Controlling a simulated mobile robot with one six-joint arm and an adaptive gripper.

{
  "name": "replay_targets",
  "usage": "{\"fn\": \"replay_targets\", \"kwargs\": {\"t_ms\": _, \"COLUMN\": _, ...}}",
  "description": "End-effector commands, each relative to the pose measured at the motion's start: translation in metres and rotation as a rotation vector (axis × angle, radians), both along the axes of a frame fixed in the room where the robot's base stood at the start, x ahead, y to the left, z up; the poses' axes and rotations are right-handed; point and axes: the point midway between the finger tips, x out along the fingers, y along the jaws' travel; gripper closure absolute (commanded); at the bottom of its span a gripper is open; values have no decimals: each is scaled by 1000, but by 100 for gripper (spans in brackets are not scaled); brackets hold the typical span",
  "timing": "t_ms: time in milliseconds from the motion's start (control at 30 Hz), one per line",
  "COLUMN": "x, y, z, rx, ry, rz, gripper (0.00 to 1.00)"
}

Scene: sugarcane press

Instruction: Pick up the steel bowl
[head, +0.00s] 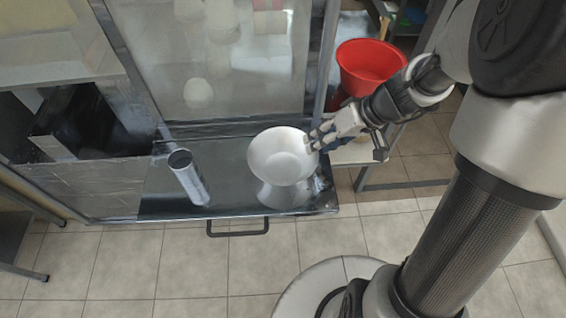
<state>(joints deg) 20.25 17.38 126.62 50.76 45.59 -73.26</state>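The steel bowl (283,155) is a wide, shiny pale bowl. It is at the right part of the dark metal tray shelf (228,206) in the head view, and its reflection shows on the shelf below it. My gripper (316,140) is at the bowl's right rim, coming in from the right. Its fingers overlap the rim in the picture. Whether they touch or grip the rim I cannot tell, and the finger gap is too small to make out.
A steel cylinder (188,178) stands on the shelf left of the bowl. A glass panel (215,60) rises behind the shelf. A red basin (368,66) sits behind my wrist. A dark handle (238,231) juts from the shelf's front.

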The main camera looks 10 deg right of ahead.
Motion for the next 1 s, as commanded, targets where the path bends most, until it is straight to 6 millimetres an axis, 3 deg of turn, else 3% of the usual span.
{"fn": "replay_targets", "kwargs": {"t_ms": 433, "x": 10, "y": 24, "z": -45, "rx": -1, "ry": 1, "rz": 2, "gripper": 67}}
{"fn": "replay_targets", "kwargs": {"t_ms": 733, "x": 12, "y": 27, "z": -48, "rx": -1, "ry": 0, "rz": 0, "gripper": 67}}
{"fn": "replay_targets", "kwargs": {"t_ms": 1000, "x": 12, "y": 26, "z": -47, "rx": -1, "ry": 0, "rz": 0, "gripper": 84}}
